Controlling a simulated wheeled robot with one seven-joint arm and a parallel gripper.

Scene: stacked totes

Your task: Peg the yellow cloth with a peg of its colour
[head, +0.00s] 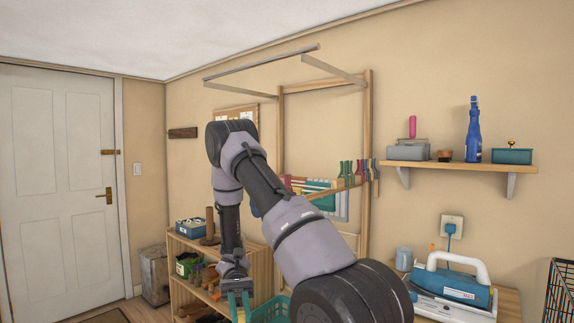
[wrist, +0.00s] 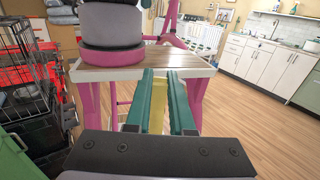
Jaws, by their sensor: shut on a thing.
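My gripper (head: 239,306) hangs low in the head view, pointing down in front of the wooden shelf, with its teal fingers cut by the lower edge. In the wrist view my gripper (wrist: 161,76) is shut on a narrow yellow thing, probably a yellow peg (wrist: 157,108), held between the fingers. Several pegs (head: 347,171), green, red and blue among them, sit in a row on the wooden rack (head: 367,120). Folded or hung cloths in teal, white and red (head: 318,187) show behind my arm. I cannot make out the yellow cloth.
A metal bar (head: 262,63) juts from the rack's top. A wall shelf (head: 450,166) holds a blue bottle (head: 473,133) and boxes. A low wooden shelf (head: 188,248) and a teal basket (head: 270,309) are near my gripper. A black wire crate (head: 561,290) stands right.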

